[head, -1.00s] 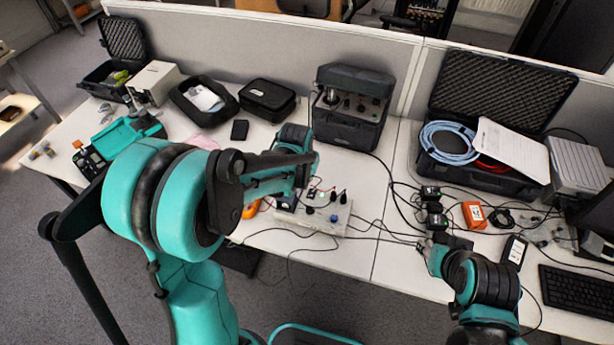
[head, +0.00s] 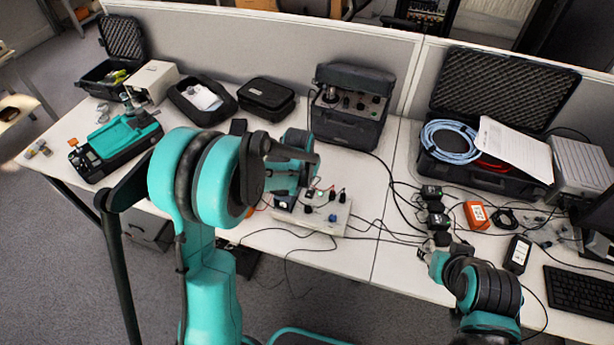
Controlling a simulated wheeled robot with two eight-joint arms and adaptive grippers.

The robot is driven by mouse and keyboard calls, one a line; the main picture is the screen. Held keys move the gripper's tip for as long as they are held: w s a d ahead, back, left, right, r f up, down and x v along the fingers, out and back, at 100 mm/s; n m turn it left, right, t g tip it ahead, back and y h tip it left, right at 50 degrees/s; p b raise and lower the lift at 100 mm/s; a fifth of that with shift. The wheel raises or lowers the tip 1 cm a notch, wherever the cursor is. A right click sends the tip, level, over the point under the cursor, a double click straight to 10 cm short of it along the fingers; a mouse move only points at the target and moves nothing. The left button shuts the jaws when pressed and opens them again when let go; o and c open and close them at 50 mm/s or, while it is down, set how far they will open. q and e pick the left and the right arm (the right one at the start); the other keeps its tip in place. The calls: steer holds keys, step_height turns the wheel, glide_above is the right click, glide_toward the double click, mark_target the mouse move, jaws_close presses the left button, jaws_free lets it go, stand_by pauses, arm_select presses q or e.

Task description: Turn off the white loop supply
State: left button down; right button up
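A white box with black knobs, a blue knob and plugged leads, which looks like the white loop supply (head: 325,222), lies flat on the table near its front edge in the middle. A small green light shows near its top left. My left arm reaches over from the left, and its wrist end is at the left end of this box; the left fingers are hidden behind the arm, so I cannot tell if they touch it. My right gripper (head: 436,248) is low over the right table, beside small black blocks (head: 437,222). Its fingers are too small to read.
A grey instrument (head: 350,110) stands behind the white box. Loose black cables run across the table to the right. An open black case (head: 485,180) with blue cable, an orange box (head: 476,215) and a keyboard (head: 580,290) are on the right. A green device (head: 120,140) is at left.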

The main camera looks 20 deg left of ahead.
mark_target(311, 190)
arm_select(q)
steer(key=x, duration=0.2)
steer(key=b+x, duration=0.1)
steer(key=x, duration=0.1)
steer(key=s+b+x, duration=0.1)
steer(key=x, duration=0.1)
steer(key=shift+w+f, duration=0.1)
steer(key=shift+f, duration=0.2)
steer(key=shift+w+f+b, duration=0.2)
steer(key=shift+f+b, duration=0.2)
steer(key=shift+b, duration=0.1)
steer(key=shift+s+r, duration=0.1)
